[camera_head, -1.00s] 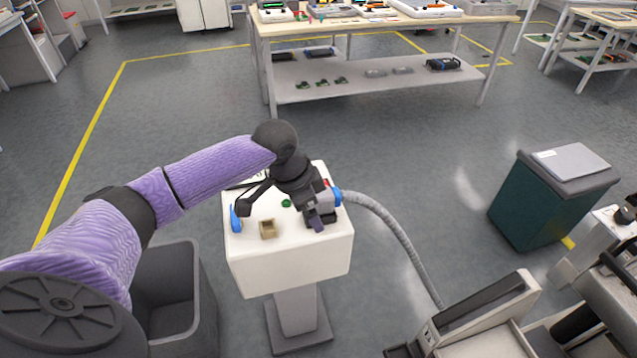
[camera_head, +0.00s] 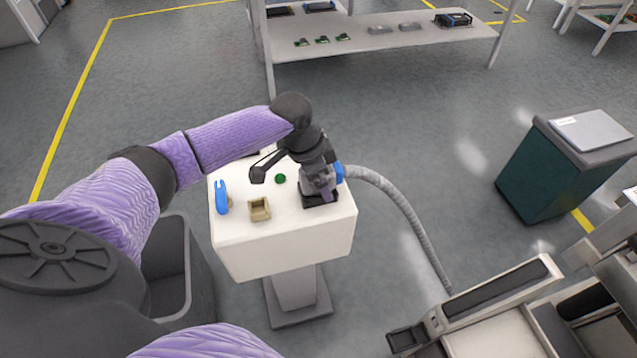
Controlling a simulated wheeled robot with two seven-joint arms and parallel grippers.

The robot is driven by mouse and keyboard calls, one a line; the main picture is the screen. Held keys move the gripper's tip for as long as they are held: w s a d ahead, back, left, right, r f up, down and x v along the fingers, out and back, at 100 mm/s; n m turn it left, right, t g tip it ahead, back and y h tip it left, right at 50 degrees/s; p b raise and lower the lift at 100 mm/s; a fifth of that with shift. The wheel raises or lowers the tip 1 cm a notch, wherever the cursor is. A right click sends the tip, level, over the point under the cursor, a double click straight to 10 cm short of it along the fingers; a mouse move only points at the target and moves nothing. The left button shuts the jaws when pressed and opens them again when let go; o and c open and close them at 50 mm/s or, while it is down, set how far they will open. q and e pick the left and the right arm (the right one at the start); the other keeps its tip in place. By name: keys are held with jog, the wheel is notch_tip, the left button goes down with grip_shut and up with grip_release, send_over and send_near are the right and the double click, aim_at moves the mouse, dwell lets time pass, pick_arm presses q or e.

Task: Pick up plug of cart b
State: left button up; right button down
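A ribbed grey hose (camera_head: 405,210) runs from a cart (camera_head: 500,300) at the lower right up to the white pedestal (camera_head: 285,250). The hose ends in a blue plug (camera_head: 340,173) at the right side of the pedestal top. My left gripper (camera_head: 320,193) points down over the right part of the pedestal top, right beside the plug. It hides part of the plug and a dark block (camera_head: 322,201) under it. The fingertips are too small and covered to tell whether they are open or touch the plug. My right gripper is out of view.
A blue clip-like piece (camera_head: 221,197), a tan box (camera_head: 259,209) and a green button (camera_head: 280,178) are on the pedestal top. A dark bin (camera_head: 170,260) stands to its left, a teal cabinet (camera_head: 550,170) to the right.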

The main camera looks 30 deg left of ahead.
pick_arm(q)
jog(key=shift+r, duration=0.1)
jog(key=shift+c, duration=0.5)
grip_shut()
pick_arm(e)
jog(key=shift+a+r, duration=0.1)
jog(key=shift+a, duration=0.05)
